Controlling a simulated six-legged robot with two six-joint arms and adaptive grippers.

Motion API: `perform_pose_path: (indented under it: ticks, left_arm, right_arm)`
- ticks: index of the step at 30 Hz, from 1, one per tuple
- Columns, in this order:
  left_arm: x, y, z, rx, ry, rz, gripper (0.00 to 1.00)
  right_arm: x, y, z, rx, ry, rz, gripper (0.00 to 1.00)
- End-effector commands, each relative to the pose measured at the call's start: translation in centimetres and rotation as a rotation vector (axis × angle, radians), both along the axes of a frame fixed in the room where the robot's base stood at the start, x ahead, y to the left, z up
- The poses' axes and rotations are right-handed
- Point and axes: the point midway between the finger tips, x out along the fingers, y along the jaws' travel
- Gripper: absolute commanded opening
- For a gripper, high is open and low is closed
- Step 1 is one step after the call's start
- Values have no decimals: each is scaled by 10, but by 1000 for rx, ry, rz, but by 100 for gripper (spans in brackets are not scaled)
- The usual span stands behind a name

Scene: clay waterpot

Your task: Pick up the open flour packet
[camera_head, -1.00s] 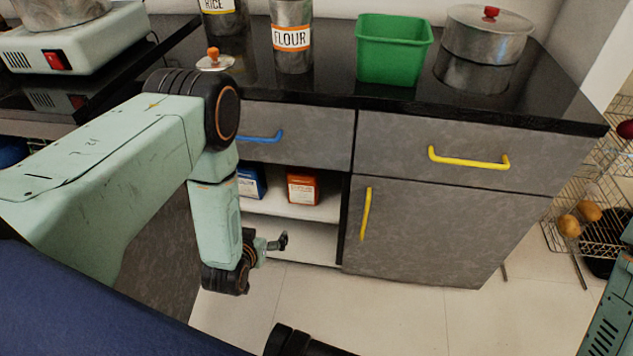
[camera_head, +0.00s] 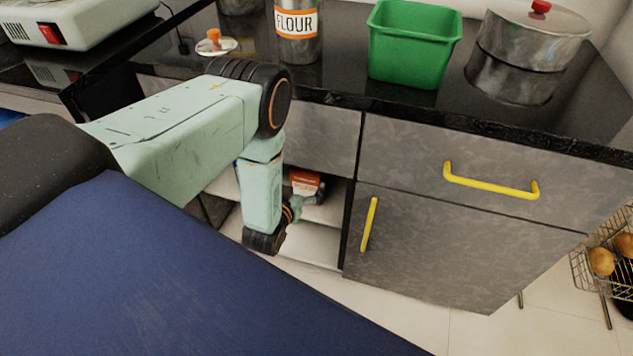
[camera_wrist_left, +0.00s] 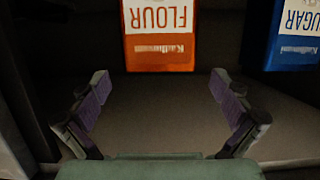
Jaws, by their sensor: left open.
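The orange and white flour packet (camera_head: 306,182) stands on the upper shelf of the open cabinet (camera_head: 325,212), partly hidden by my arm. In the left wrist view the flour packet (camera_wrist_left: 158,40) appears upside down, at the top middle. Its other end is out of the picture, so I cannot tell whether it is open. My left gripper (camera_wrist_left: 162,95) is open and empty, with its fingers spread and pointing toward the packet, still apart from it. In the head view the left gripper (camera_head: 297,205) is small and just in front of the packet. My right gripper is not in view.
A blue sugar packet (camera_wrist_left: 297,35) stands beside the flour packet, with a gap between. A FLOUR canister (camera_head: 297,48), a green bin (camera_head: 412,45) and a metal pot (camera_head: 533,38) stand on the black counter. The drawer with a yellow handle (camera_head: 490,182) is shut.

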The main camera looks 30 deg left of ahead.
Motion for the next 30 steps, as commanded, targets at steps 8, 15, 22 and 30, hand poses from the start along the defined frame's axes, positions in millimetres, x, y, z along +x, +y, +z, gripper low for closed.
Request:
perform_pose_path:
  ticks: [8, 15, 22, 30]
  left_arm:
    - [21, 6, -10, 1, -1, 1, 100]
    - [49, 10, -17, 1, -2, -1, 100]
    - [69, 13, -22, 0, 0, -2, 100]
    - [72, 12, -21, 0, 0, -2, 97]
  right_arm:
    - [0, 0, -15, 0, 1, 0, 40]
    - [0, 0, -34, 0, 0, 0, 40]
    - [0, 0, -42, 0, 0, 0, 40]
    - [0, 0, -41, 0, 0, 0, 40]
